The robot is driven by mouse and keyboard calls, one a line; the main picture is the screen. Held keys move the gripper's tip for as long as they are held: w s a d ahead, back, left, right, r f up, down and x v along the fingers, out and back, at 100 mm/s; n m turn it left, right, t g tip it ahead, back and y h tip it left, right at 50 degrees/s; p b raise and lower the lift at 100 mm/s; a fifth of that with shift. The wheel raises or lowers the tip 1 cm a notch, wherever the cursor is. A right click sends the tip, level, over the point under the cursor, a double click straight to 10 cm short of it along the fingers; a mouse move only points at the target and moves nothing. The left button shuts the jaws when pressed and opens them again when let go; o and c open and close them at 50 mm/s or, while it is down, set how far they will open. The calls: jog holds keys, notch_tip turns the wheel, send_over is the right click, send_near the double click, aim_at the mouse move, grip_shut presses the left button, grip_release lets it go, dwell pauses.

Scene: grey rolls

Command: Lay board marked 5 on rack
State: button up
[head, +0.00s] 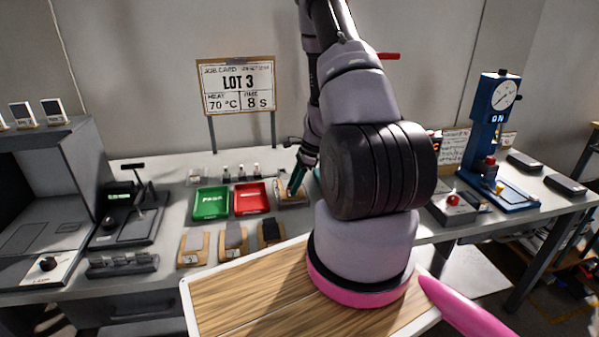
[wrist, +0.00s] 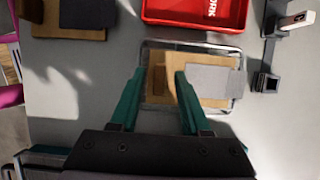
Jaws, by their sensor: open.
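A tan board with a grey patch (wrist: 210,82) lies in a shallow wire-rimmed tray or rack (wrist: 236,104) in the wrist view. A small brown block (wrist: 159,82) stands on the board's left part. My gripper (wrist: 160,72) is open, its two green fingers over the board on either side of the block, apart from it as far as I can tell. In the head view my gripper (head: 293,190) is low over this board, partly hiding it. Its number cannot be read. Three similar boards, left (head: 193,249), middle (head: 233,241) and right (head: 271,233), lie along the bench's front edge.
A green tray (head: 211,203) and a red tray (head: 250,198) lie left of the rack. A dark press-like device (head: 130,215) stands farther left, and a blue gauge press (head: 490,140) at right. A job card (head: 237,88) reads LOT 3, 70 °C, 8 S.

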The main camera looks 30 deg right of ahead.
jog(key=v, duration=1.1)
jog(key=s+a+r+n+t, duration=0.1)
jog(key=a+r+n, duration=0.35)
jog(key=r, duration=0.55)
jog(key=s+a+r+n+t, duration=0.1)
jog(key=s+a+r+n, duration=0.15)
jog(key=a+r, duration=0.55)
jog(key=s+a+r+n+t+h, duration=0.1)
jog(key=s+a+r+n+t, duration=0.1)
jog(key=s+r+n, duration=0.3)
jog(key=s+a+r+n+t+h, duration=0.1)
jog(key=s+r+n, duration=0.4)
jog(key=s+r, duration=0.5)
jog(key=shift+a+r+t, duration=0.5)
jog(key=shift+a+r, duration=0.2)
jog(key=shift+a, duration=0.45)
